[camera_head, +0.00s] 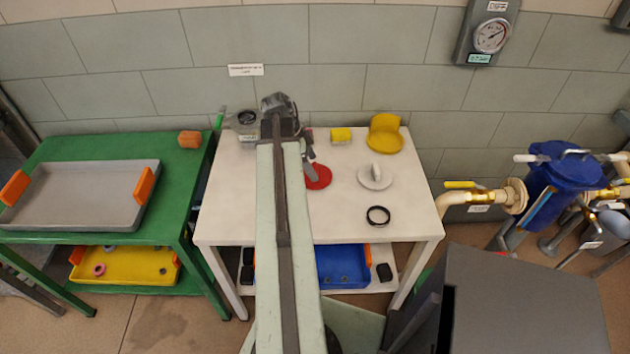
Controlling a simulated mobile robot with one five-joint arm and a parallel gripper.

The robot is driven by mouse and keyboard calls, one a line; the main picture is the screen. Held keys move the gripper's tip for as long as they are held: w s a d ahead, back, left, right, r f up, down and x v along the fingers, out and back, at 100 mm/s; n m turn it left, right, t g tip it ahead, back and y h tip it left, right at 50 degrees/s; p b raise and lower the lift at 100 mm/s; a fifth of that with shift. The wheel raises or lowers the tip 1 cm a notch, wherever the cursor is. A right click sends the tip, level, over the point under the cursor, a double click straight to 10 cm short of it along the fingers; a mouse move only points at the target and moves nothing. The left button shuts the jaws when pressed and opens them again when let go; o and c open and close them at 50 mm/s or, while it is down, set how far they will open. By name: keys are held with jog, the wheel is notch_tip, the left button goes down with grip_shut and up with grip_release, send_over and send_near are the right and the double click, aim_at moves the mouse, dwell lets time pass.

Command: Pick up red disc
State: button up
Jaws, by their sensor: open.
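The red disc (320,180) lies on the white table (222,218), near its middle. Its left part is hidden behind my arm, and a grey part of my gripper covers some of its upper edge. My gripper (309,167) is open and hangs from the end of my arm, just over the disc's far side. Most of the gripper is hidden behind the arm, so I cannot tell whether it touches the disc. A small red piece shows just beyond the gripper.
A white disc with a knob (375,177), a black ring (378,216), a yellow block (341,135) and a yellow holder (385,135) stand to the right. A grey tray (80,195) is on the green table at left. Blue valve piping (570,175) stands at right.

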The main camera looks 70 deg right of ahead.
jog(key=shift+x, duration=0.9)
jog(key=shift+r, duration=0.2)
grip_shut()
notch_tip(320, 180, up, 10)
jog(key=p, duration=1)
